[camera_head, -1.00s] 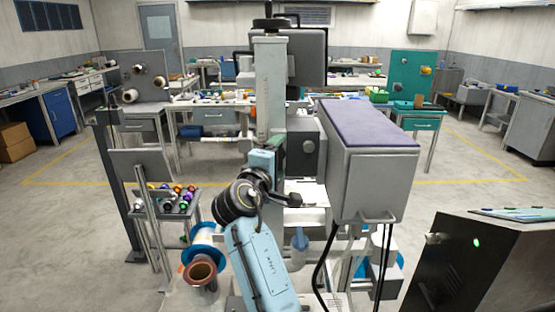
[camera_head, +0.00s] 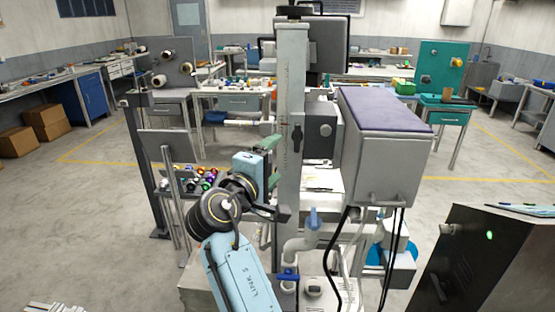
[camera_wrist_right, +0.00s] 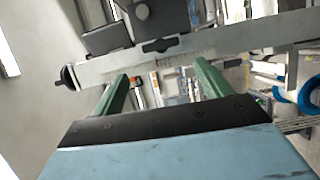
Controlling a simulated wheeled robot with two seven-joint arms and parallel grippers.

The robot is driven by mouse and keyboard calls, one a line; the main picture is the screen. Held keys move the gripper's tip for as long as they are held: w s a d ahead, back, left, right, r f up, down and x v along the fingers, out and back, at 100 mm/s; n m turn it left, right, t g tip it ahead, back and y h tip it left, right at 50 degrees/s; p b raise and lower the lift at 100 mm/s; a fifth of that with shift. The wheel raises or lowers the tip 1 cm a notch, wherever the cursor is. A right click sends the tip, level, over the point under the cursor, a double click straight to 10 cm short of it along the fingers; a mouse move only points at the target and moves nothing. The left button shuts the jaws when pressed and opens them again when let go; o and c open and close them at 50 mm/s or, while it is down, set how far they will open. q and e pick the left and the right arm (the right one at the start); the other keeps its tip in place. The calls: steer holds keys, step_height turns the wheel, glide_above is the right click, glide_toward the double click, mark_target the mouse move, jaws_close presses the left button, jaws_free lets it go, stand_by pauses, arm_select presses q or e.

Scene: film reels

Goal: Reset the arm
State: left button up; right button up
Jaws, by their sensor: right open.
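My right arm comes up from the bottom middle of the head view as light blue links with dark joints. Its gripper (camera_head: 272,160) is beside the tall grey column (camera_head: 291,120), with green fingers. In the right wrist view the green fingers (camera_wrist_right: 162,88) are spread apart, with nothing held between them. The column crosses that view beyond the fingertips; whether they touch it I cannot tell. My left gripper is not in view.
A grey box with a purple top (camera_head: 388,110) stands right of the column. A dark cabinet (camera_head: 480,255) is at lower right. A small stand with colourful reels (camera_head: 207,176) is left of the arm. Open floor (camera_head: 90,215) lies at left.

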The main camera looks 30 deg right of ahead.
steer(key=shift+w, duration=0.1)
steer(key=shift+f, duration=0.1)
